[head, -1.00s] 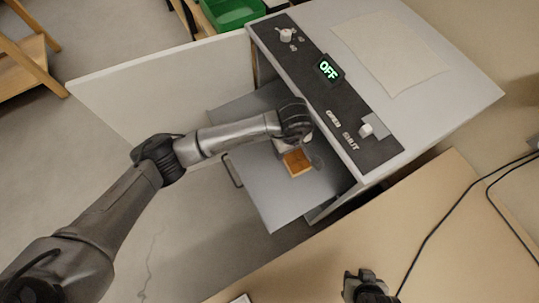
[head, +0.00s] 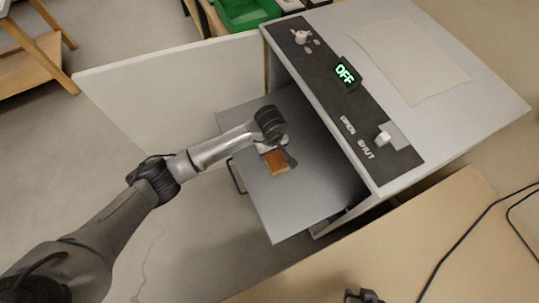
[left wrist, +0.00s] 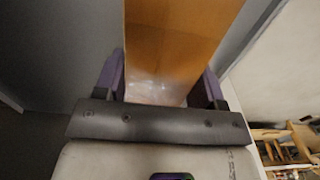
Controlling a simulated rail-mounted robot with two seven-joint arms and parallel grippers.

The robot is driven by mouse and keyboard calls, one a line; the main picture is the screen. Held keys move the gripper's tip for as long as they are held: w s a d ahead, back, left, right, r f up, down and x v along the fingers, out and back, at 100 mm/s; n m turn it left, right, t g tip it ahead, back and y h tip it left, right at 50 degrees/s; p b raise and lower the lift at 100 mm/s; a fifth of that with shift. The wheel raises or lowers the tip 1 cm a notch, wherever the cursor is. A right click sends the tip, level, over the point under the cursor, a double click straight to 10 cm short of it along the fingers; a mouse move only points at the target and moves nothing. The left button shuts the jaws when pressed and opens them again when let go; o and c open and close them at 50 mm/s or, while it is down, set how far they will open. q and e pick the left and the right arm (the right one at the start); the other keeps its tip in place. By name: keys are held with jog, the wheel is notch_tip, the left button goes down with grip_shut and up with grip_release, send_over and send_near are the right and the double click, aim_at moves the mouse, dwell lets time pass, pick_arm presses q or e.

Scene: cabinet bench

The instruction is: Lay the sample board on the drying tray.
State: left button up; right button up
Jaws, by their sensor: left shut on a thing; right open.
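The sample board (head: 277,162) is a small orange-brown slab over the grey drying tray (head: 290,205), which is pulled out of the open cabinet. My left gripper (head: 271,146) is shut on the board. In the left wrist view the board (left wrist: 175,40) sits between the two purple-sided fingers of the left gripper (left wrist: 163,82) and extends away from them. I cannot tell whether the board touches the tray. My right gripper (head: 362,296) is open, partly cut off at the bottom edge of the head view.
A wooden bench (head: 400,260) with black cables lies at the right front.

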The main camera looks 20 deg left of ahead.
aim_at(270, 156)
pick_arm(q)
jog(key=shift+w+a+f, duration=0.1)
jog(key=shift+a+f, duration=0.1)
jog(key=shift+a, duration=0.05)
pick_arm(e)
jog(key=shift+f, duration=0.1)
pick_arm(q)
jog(key=shift+f+b, duration=0.5)
jog(key=shift+f, duration=1.45)
pick_arm(e)
jog(key=shift+d+f, duration=0.2)
jog(key=shift+f, duration=0.3)
pick_arm(q)
jog(key=shift+f, duration=0.1)
pick_arm(e)
jog(key=shift+a+f, duration=0.1)
pick_arm(q)
jog(key=o, duration=0.5)
jog(key=shift+f, duration=0.1)
pick_arm(e)
jog(key=shift+f, duration=0.1)
pick_arm(q)
jog(key=o, duration=0.5)
pick_arm(e)
jog(key=shift+a, duration=0.1)
